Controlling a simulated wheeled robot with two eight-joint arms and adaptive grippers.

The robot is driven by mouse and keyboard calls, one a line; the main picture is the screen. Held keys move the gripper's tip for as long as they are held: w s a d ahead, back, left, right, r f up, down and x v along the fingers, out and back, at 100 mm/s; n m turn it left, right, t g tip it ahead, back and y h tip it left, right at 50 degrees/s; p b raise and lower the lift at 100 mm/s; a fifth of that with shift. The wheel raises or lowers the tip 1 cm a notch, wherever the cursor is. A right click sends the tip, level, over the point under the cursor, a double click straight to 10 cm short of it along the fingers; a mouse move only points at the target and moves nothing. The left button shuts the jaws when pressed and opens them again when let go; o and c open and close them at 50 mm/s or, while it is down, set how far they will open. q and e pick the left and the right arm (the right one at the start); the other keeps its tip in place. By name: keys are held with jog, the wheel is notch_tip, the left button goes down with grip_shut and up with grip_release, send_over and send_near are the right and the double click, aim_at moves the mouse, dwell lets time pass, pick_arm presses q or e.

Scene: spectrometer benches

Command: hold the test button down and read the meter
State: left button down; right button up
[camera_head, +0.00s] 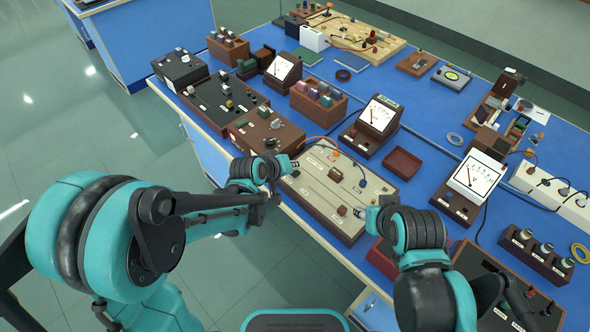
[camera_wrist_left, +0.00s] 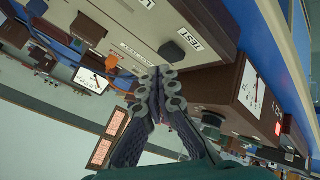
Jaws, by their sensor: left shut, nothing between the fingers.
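The beige test panel (camera_head: 345,192) lies on the blue bench with labels, a dark square knob (camera_head: 335,174) and small terminals. In the left wrist view a dark block (camera_wrist_left: 172,51) sits beside a "TEST" label (camera_wrist_left: 192,38) on the panel. My left gripper (camera_head: 292,164) is shut and empty at the panel's left end; its fingertips (camera_wrist_left: 160,75) overlap the panel edge there. I cannot tell whether they touch a button. A meter (camera_head: 378,115) with a white dial stands behind the panel; its reading is too small. My right gripper (camera_head: 358,211) is at the panel's right end, jaws unclear.
A brown box (camera_head: 262,137) with a knob stands left of the panel. A red tray (camera_head: 402,163) and a second meter (camera_head: 476,178) stand to the right. Crowded instruments leave little bare bench.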

aim_at(293, 174)
pick_arm(q)
jog(key=shift+r, duration=0.25)
notch_tip(293, 174, up, 5)
jog(key=p, duration=0.4)
jog(key=shift+f, duration=0.1)
dwell(0.5)
jog(key=s+a+r+m+y, duration=0.1)
jog(key=s+a+r+y, duration=0.1)
jog(key=s+a, duration=0.6)
jog(key=s+a+r+m+y, duration=0.1)
jog(key=s+a+r+y, duration=0.2)
jog(key=s+a, duration=0.6)
jog(key=s+r, duration=0.2)
jog(key=s, duration=0.1)
jog(key=shift+a+r+g, duration=0.2)
jog(key=shift+r+g, duration=0.05)
jog(key=shift+g, duration=0.15)
dwell(2.3)
